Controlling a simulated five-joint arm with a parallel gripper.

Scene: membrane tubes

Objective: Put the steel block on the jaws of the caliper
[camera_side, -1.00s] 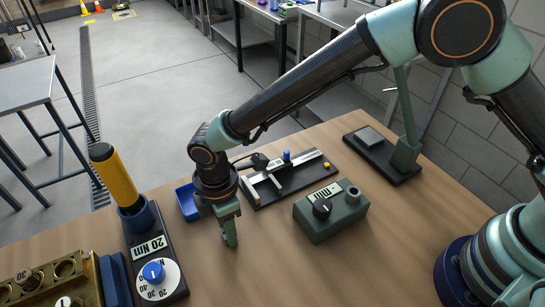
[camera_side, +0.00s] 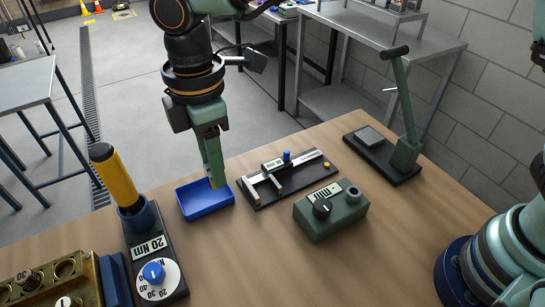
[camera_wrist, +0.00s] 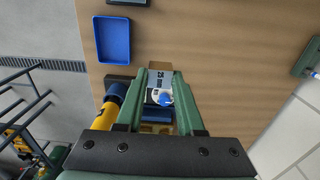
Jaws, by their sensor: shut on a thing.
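My gripper (camera_side: 213,184) hangs fingers down with its tips overlapping the blue tray in the side view. It is shut on a small piece, taken as the steel block; the fingers mostly hide it, and its outline is unclear. In the wrist view the fingers (camera_wrist: 161,76) come close together over the dial stand in the background. The caliper (camera_side: 300,169) lies on a black base right of the gripper. Its pale jaws (camera_side: 277,184) point towards the front left, with a blue knob on the slider.
The blue tray (camera_side: 181,205) looks empty and also shows in the wrist view (camera_wrist: 112,61). A green readout box (camera_side: 335,217) stands in front of the caliper. A torque stand with a tall yellow handle (camera_side: 113,177) is at left. A lever press (camera_side: 404,148) stands behind right.

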